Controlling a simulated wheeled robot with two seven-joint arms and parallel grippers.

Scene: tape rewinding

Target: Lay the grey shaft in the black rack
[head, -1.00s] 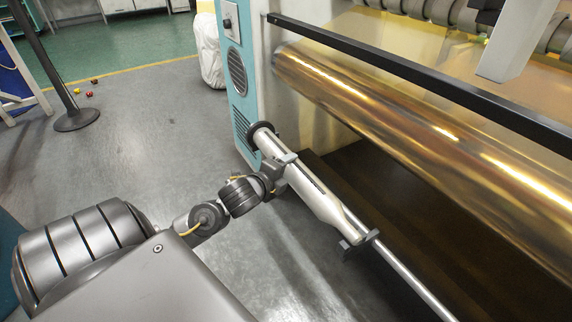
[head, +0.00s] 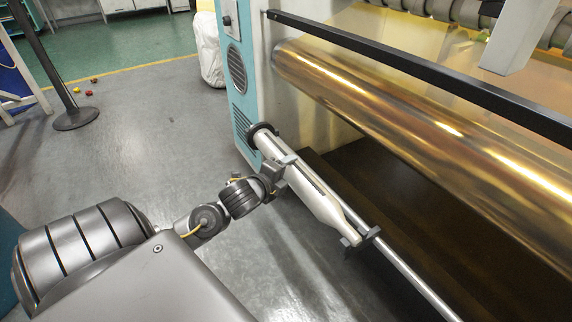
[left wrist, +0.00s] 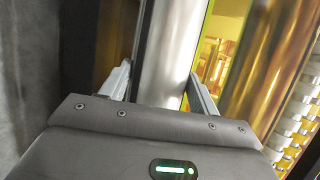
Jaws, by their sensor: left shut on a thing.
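The long grey shaft (head: 410,274) runs slantwise from the blue-green machine side down to the bottom edge of the head view. A pale, tapered length (head: 309,192) lies along its upper part, with a black collar at the far end. My left gripper (head: 278,172) is shut on the shaft near that end. In the left wrist view the shaft (left wrist: 172,45) passes between the two fingers. A black bracket (head: 363,240) sits at the narrow end of the taper; I cannot tell whether it belongs to the black rack. My right gripper is out of view.
A large gold film roll (head: 420,120) lies beyond the shaft, with a black bar (head: 400,66) above it. The machine's blue-green side panel (head: 236,85) stands by the shaft's far end. A dark step (head: 400,200) lies below the roll.

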